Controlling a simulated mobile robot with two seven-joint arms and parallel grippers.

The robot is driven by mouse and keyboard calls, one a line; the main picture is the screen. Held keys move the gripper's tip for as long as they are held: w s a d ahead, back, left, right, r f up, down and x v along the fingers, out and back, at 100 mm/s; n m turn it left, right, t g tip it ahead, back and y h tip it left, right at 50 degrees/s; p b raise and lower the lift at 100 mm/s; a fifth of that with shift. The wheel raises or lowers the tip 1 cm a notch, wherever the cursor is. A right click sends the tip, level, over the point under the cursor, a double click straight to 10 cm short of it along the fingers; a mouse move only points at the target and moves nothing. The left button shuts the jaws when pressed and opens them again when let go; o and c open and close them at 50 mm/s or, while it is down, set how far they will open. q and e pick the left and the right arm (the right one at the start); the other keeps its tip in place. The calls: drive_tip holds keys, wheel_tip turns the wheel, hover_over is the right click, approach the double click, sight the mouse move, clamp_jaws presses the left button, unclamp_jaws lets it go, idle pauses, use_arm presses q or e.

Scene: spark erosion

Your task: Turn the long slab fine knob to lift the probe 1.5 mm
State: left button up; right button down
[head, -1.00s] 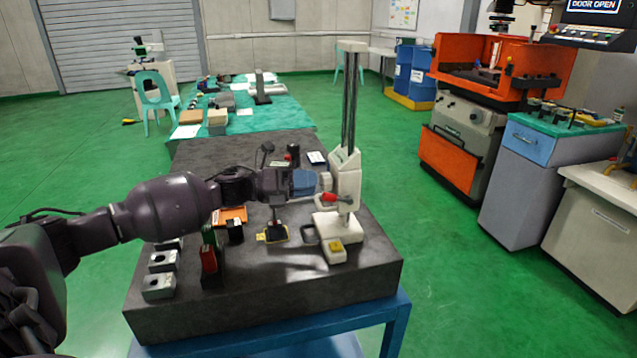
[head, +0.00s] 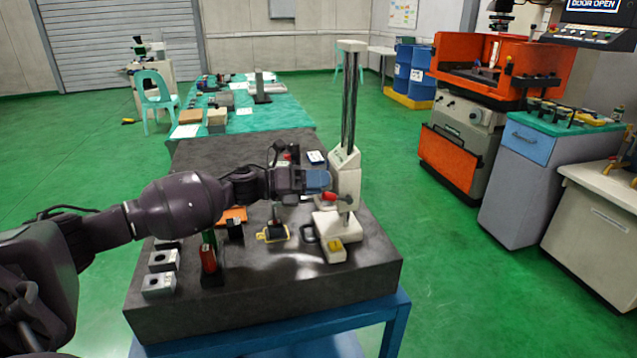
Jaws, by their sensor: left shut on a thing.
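The long dark slab (head: 300,285) carries a white height stand with a tall dark column (head: 349,110). A white carriage (head: 346,178) sits low on the column, above the white base (head: 335,227). A small red part (head: 336,207) shows beside the carriage, above the base. My left gripper (head: 321,182) comes in from the left, level with the carriage, and is shut on the fine knob at its left side. The jaws hide the knob. The probe tip is too small to make out. My right gripper is not in view.
Metal blocks (head: 158,284), a red-and-black item (head: 208,260) and a yellow-edged item (head: 273,233) lie on the slab left of the stand. A green-covered table (head: 270,120) stands behind. The orange machine (head: 447,153) is at the right. The slab's front right is clear.

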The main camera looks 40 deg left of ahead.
use_arm(q)
drive_tip(key=shift+m, duration=0.6)
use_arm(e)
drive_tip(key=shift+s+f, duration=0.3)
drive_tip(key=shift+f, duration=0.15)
use_arm(q)
drive_tip(key=o, duration=0.6)
drive_tip(key=shift+o, duration=0.2)
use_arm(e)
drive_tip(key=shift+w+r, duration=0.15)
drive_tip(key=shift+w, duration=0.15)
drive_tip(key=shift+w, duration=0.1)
